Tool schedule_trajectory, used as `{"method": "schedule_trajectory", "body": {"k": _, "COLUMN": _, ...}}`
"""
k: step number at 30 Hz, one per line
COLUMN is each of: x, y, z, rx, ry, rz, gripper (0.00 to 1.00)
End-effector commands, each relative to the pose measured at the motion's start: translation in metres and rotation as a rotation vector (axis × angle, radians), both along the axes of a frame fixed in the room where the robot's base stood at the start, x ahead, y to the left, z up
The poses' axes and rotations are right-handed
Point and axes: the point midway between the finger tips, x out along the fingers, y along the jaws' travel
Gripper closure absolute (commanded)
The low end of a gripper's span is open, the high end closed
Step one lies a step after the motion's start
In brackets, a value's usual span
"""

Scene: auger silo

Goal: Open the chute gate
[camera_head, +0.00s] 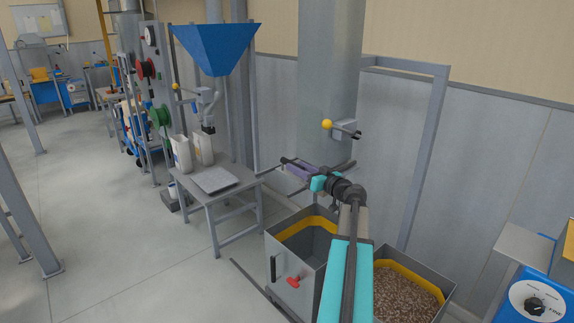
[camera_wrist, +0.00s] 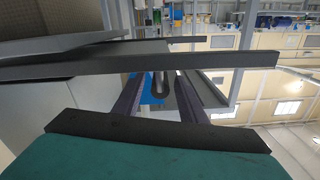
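The grey silo chute (camera_head: 328,75) stands as a tall column right of centre in the head view. A small grey bracket with a dark lever and a yellow ball knob (camera_head: 327,124) sits on its lower part; I cannot tell if this is the gate's handle. My gripper (camera_head: 290,165) is below and left of the knob, apart from it. In the wrist view, its two purple fingers (camera_wrist: 161,100) are spread. A dark rounded bar end (camera_wrist: 160,88) shows in the gap; I cannot tell whether it is between or beyond the fingers. The gate plate is not clearly visible.
Below my arm stand an open bin (camera_head: 290,270) with a red knob and a bin of brown pellets (camera_head: 405,292). A table (camera_head: 235,193) with white bags and a blue hopper (camera_head: 215,45) are left. Grey bars (camera_wrist: 150,63) cross close before the wrist camera.

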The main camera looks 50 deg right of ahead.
Motion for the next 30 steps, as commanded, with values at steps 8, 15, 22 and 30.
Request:
{"method": "schedule_trajectory", "body": {"k": 8, "x": 0.033, "y": -0.004, "z": 0.001, "rx": 0.000, "ry": 0.000, "rz": -0.001, "gripper": 0.62}}
{"method": "schedule_trajectory", "body": {"k": 15, "x": 0.043, "y": -0.003, "z": 0.000, "rx": 0.000, "ry": 0.000, "rz": -0.001, "gripper": 0.62}}
{"method": "schedule_trajectory", "body": {"k": 22, "x": 0.043, "y": -0.004, "z": 0.000, "rx": 0.000, "ry": -0.001, "rz": -0.002, "gripper": 0.62}}
{"method": "schedule_trajectory", "body": {"k": 30, "x": 0.042, "y": -0.004, "z": 0.000, "rx": 0.000, "ry": -0.001, "rz": -0.002, "gripper": 1.00}}
